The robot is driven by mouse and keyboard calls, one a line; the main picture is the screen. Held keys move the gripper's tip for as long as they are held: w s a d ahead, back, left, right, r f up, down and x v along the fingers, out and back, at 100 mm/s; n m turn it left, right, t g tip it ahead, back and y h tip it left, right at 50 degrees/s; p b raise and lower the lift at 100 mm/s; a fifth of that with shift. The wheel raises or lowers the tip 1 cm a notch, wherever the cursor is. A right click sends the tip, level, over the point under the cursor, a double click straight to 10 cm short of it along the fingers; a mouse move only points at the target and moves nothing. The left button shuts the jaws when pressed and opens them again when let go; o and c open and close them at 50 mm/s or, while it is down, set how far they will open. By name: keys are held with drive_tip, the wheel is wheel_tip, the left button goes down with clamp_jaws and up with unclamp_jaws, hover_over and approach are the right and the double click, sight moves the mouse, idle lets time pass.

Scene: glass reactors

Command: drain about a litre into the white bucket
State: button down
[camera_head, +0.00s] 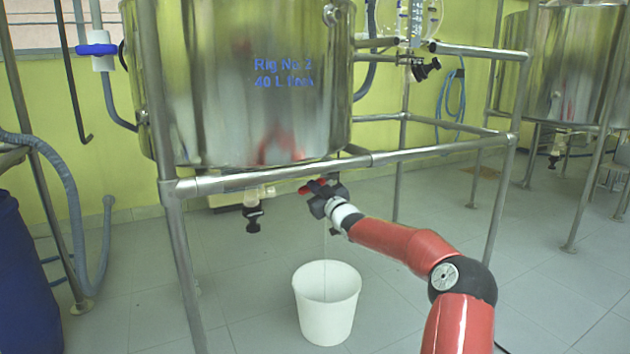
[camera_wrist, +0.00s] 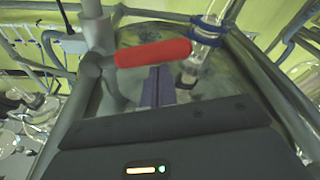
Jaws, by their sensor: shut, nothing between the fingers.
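The white bucket (camera_head: 327,318) stands upright on the tiled floor below the steel vessel (camera_head: 215,100) marked as Rig No 2. A faint thin vertical line, like a stream of liquid, runs from near my gripper (camera_head: 318,192) down into the bucket. The liquid level inside cannot be made out. A red valve handle (camera_head: 313,186) shows beneath the vessel, at my gripper. In the wrist view the red handle (camera_wrist: 152,53) lies crosswise just past my shut, empty fingers (camera_wrist: 158,80). Whether they touch it is unclear.
A metal pipe frame (camera_head: 270,178) surrounds the vessel, with a rail just above my gripper. A black-ended outlet (camera_head: 254,216) hangs to the left. A blue drum (camera_head: 25,285) stands at far left. Another steel vessel (camera_head: 570,70) stands at back right. Floor around the bucket is clear.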

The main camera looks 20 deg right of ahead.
drive_tip(key=shift+d+f+n+g+y, duration=0.1)
drive_tip(key=shift+d+f+n+y, duration=0.1)
drive_tip(key=shift+f+n, duration=0.45)
drive_tip(key=shift+d+f+n+g+y, duration=0.1)
drive_tip(key=shift+f+n+y, duration=0.15)
drive_tip(key=shift+n, duration=0.7)
drive_tip(key=shift+d+f+n+g+y, duration=0.15)
drive_tip(key=shift+f+n, duration=0.35)
drive_tip(key=shift+n, duration=0.3)
